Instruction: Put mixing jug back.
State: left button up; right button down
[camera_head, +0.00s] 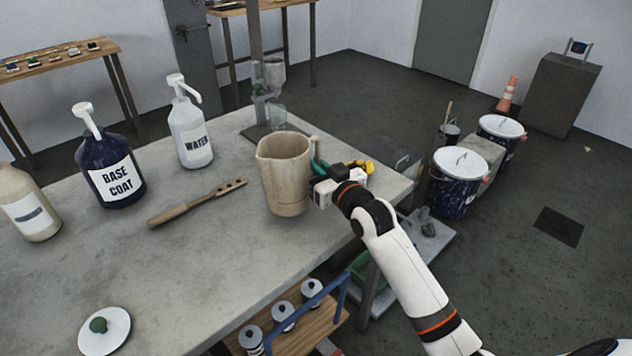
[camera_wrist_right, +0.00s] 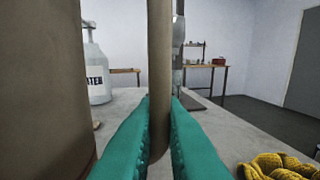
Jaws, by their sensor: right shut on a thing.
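The mixing jug (camera_head: 286,178) is a beige pitcher with its spout to the left and its handle to the right. It is upright near the right end of the grey table (camera_head: 225,245); whether its base touches the top I cannot tell. My right gripper (camera_head: 319,172) is shut on the jug's handle. In the right wrist view its green fingers (camera_wrist_right: 160,138) close on either side of the handle (camera_wrist_right: 160,75), with the jug body (camera_wrist_right: 40,90) at the left. My left gripper is not in view.
Left of the jug are a wooden paddle (camera_head: 195,203), a WATER bottle (camera_head: 190,130) and a BASE COAT bottle (camera_head: 108,170). A metal stand (camera_head: 258,95) rises behind the jug. A yellow thing (camera_wrist_right: 275,167) lies right of the gripper. Bare tabletop lies in front of the jug.

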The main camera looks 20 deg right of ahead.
jog(key=shift+f, duration=1.75)
jog(key=c, duration=1.5)
grip_release()
jog(key=shift+f, duration=0.1)
jog(key=s, duration=0.4)
jog(key=s+d, duration=0.1)
jog(key=s, duration=0.7)
jog(key=shift+d+b, duration=0.3)
jog(key=shift+d, duration=0.1)
